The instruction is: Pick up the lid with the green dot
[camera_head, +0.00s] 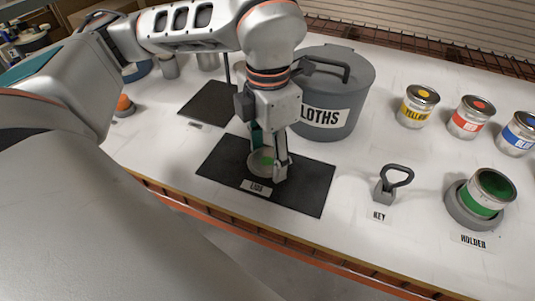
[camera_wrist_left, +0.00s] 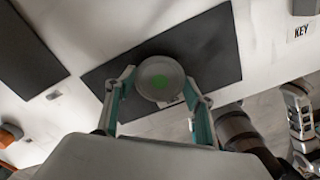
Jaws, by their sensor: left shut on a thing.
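The lid with the green dot (camera_head: 262,163) is a small round grey metal lid at the black mat marked LIDS (camera_head: 310,194). It also shows in the left wrist view (camera_wrist_left: 158,70), green dot upward, between the two fingers. My left gripper (camera_head: 268,160) points down over the mat and is shut on the lid, one finger on each side. Whether the lid still touches the mat cannot be told. In the left wrist view, part of what looks like my right gripper (camera_wrist_left: 301,118) shows at the right edge; its jaws are unclear.
A grey CLOTHS pot (camera_head: 345,95) stands close behind the gripper. A key (camera_head: 388,188) and a holder (camera_head: 461,207) with a tilted green can are to the right. Yellow, red and blue cans stand behind them. Another black mat (camera_head: 210,103) lies back left. The table's front edge is near.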

